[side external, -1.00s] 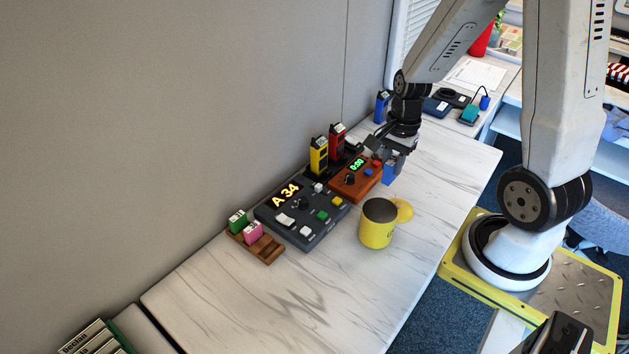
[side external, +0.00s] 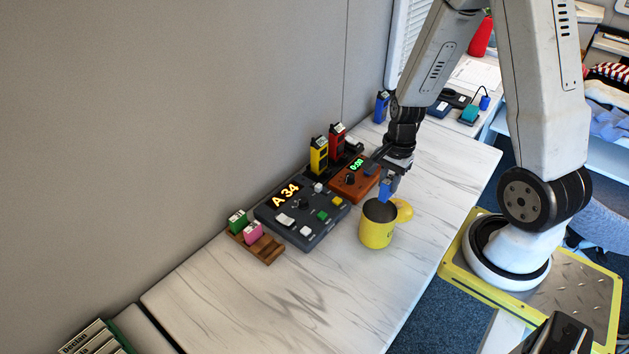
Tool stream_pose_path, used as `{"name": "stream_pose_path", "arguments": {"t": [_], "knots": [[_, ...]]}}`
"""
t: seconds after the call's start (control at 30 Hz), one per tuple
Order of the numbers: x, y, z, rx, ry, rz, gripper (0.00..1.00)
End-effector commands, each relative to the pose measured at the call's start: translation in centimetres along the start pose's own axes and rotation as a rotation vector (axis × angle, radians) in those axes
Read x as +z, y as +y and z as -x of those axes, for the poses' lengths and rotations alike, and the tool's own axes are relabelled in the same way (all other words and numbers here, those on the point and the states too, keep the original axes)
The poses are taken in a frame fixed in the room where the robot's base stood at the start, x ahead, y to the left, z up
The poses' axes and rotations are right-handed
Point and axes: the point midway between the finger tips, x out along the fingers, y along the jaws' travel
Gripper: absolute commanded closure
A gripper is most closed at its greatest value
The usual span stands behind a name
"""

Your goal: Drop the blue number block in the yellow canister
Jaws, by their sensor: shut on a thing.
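The yellow canister (side external: 376,233) stands upright on the white marbled table, its dark mouth open and its round yellow lid (side external: 404,210) swung out to the right side. My gripper (side external: 386,184) is shut on the blue number block (side external: 385,191). The block hangs just above the far rim of the canister, and overlaps the rim in this view. I cannot tell whether its lower end is inside the mouth. The number on the block is not readable.
A dark control panel (side external: 288,228) and an orange timer box (side external: 343,184) stand left of the canister. A wooden rack (side external: 267,250) holds a green block (side external: 237,221) and a pink block (side external: 254,232). Yellow and red radios (side external: 318,156) stand behind. The table's near part is clear.

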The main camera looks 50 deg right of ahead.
Motion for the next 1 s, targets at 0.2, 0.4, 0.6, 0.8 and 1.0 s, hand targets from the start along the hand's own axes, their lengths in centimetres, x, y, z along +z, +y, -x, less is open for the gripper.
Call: {"name": "stream_pose_path", "arguments": {"t": [0.2,0.4,0.6,0.8,1.0], "knots": [[0.0,0.0,0.0,0.000,0.000,0.000,0.31],[0.0,0.0,0.0,0.000,0.000,0.000,0.31],[0.0,0.0,0.2,-0.001,0.000,0.000,0.31],[0.0,-0.1,1.0,-0.003,0.000,0.001,0.31],[0.0,-0.1,2.6,-0.004,0.002,0.001,0.31]]}}
